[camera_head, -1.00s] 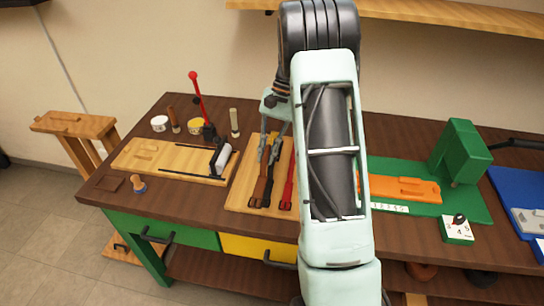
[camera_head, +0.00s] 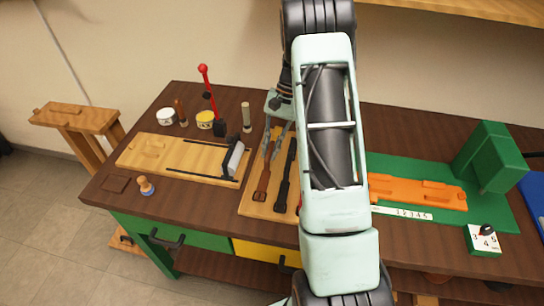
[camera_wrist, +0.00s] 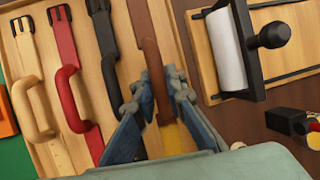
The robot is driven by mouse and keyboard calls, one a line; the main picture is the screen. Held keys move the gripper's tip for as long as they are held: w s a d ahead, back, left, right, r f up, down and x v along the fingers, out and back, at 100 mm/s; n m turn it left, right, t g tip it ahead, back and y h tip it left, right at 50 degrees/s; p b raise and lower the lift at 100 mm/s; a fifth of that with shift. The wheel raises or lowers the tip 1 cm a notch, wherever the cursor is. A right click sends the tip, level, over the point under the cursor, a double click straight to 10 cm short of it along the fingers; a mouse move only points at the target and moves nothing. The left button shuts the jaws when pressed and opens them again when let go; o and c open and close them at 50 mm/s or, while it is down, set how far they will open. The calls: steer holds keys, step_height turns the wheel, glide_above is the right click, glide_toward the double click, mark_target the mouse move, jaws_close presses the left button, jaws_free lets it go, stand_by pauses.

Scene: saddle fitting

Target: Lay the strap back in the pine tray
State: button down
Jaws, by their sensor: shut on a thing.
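The pine tray (camera_head: 271,204) lies on the bench left of my arm. My gripper (camera_head: 272,152) points down over it and is shut on a brown strap (camera_head: 263,184). In the wrist view the brown strap (camera_wrist: 146,40) runs between the fingers (camera_wrist: 158,84), roughly parallel to the other straps. It lies along the tray's right side; whether it touches the tray floor I cannot tell. A black strap (camera_wrist: 99,25) is beside it, then a red strap (camera_wrist: 66,40) and a tan one (camera_wrist: 24,70). My arm hides part of the tray in the head view.
Left of the tray is a wooden board (camera_head: 150,148) with a white roller (camera_head: 235,158). A red-handled lever tool (camera_head: 210,90) and small pots stand behind. Right of my arm are an orange block (camera_head: 415,191) on a green base and a number dial (camera_head: 484,240).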

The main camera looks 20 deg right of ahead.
mark_target(270, 157)
steer(key=shift+f, duration=1.75)
steer(key=shift+f, duration=0.15)
steer(key=c, duration=2)
jaws_free()
steer(key=shift+o, duration=0.2)
steer(key=shift+r, duration=0.2)
steer(key=v, duration=1.2)
steer(key=shift+b, duration=0.35)
steer(key=shift+w, duration=0.1)
